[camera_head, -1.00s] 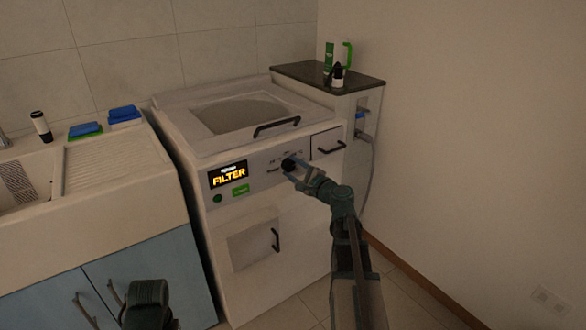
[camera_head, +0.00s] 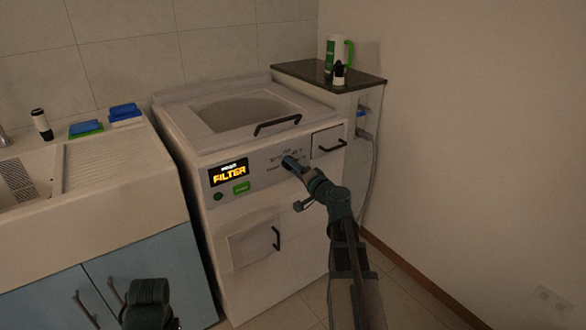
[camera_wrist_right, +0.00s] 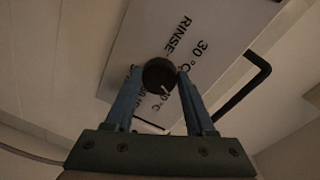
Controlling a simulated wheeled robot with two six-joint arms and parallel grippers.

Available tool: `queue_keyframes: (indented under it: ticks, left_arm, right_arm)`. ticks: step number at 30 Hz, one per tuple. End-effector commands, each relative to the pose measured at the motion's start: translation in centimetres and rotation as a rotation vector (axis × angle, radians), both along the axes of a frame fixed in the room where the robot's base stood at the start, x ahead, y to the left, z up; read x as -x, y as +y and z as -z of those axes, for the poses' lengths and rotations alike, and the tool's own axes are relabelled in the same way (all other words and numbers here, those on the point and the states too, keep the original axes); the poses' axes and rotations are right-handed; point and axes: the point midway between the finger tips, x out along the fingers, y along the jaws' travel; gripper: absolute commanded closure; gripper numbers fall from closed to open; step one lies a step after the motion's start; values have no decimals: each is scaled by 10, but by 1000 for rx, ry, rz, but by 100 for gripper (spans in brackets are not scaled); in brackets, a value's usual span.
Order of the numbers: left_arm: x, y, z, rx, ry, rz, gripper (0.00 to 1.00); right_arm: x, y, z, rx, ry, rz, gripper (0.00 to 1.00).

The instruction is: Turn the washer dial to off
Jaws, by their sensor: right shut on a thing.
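The washer (camera_head: 262,223) is a white machine with a front panel and a lit display reading "FILTER" (camera_head: 228,173). Its black round dial (camera_wrist_right: 159,75) shows in the right wrist view between my right gripper's fingertips, with a small white pointer mark on it. Printed labels such as "RINSE" and "30 °C" surround the dial. My right gripper (camera_wrist_right: 158,82) is shut on the dial, its blue fingers on either side. In the head view the right gripper (camera_head: 291,163) covers most of the dial. Part of my left arm shows at the bottom left; its fingertips are not visible.
A black drawer handle (camera_head: 332,146) sits right of the dial, a lid handle (camera_head: 277,124) above, and a door handle (camera_head: 277,238) below. A dark-topped side cabinet (camera_head: 318,76) holds bottles. A sink counter (camera_head: 118,167) with sponges stands at left.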

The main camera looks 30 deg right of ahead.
Motion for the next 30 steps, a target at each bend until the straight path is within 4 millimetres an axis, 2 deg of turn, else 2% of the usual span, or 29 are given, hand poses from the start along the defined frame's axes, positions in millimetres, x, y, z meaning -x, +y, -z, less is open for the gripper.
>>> queue_keyframes:
  ticks: [6,15,30]
  left_arm:
    - [0,0,3,-1,0,0,50]
    - [0,0,6,-1,0,0,50]
    - [0,0,7,-1,0,0,50]
  right_arm:
    - [1,2,2,187,-13,-4,100]
    - [1,2,3,372,-27,-3,100]
    - [1,2,3,472,-35,-5,100]
